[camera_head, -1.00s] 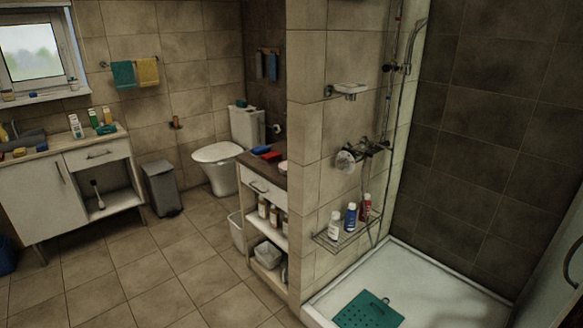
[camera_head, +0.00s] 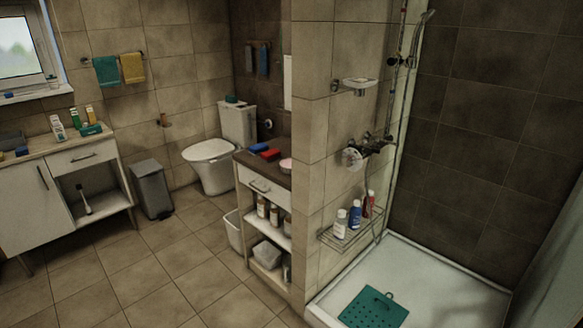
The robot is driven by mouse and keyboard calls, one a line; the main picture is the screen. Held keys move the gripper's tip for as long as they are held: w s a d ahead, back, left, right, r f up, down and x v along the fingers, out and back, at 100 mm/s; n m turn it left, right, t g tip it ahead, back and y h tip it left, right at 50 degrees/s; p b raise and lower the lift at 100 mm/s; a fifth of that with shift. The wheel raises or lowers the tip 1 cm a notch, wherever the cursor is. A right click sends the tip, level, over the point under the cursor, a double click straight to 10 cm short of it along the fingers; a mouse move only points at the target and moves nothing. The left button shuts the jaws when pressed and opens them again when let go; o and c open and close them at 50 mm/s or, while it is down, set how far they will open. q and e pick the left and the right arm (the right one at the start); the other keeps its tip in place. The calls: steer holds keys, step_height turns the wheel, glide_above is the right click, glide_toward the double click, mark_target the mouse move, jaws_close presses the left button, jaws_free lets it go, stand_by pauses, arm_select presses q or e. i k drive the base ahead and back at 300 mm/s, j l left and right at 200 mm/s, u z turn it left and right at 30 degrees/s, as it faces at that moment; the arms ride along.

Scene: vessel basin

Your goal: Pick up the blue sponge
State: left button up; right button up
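A small flat blue block (camera_head: 258,148), which looks like a blue sponge, lies on the dark top of the narrow shelf unit (camera_head: 262,187) beside the tiled partition. A red block (camera_head: 271,154) lies right next to it. Another small blue item (camera_head: 22,151) lies on the left cabinet's top at the picture's left edge; it is too small to tell whether it is a sponge. Neither of my grippers is in view.
A white toilet (camera_head: 212,150) and grey bin (camera_head: 152,189) stand at the back. The tiled partition (camera_head: 312,150) separates the shower tray (camera_head: 440,285), with a teal mat (camera_head: 373,308), from the room. The tiled floor (camera_head: 170,265) between left cabinet (camera_head: 85,185) and shelf unit is clear.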

mark_target(256, 149)
steer(key=i+j+z, duration=0.1)
steer(key=z, duration=0.45)
steer(key=i+j+z, duration=0.45)
steer(key=j, duration=0.3)
steer(key=i+j, duration=0.2)
steer(key=i+j+z, duration=0.1)
steer(key=j, duration=0.35)
steer(key=i+j, duration=0.25)
steer(key=i+j+z, duration=0.1)
steer(key=j, duration=0.3)
steer(key=i+j, duration=0.25)
steer(key=i+j+z, duration=0.05)
steer(key=j, duration=0.05)
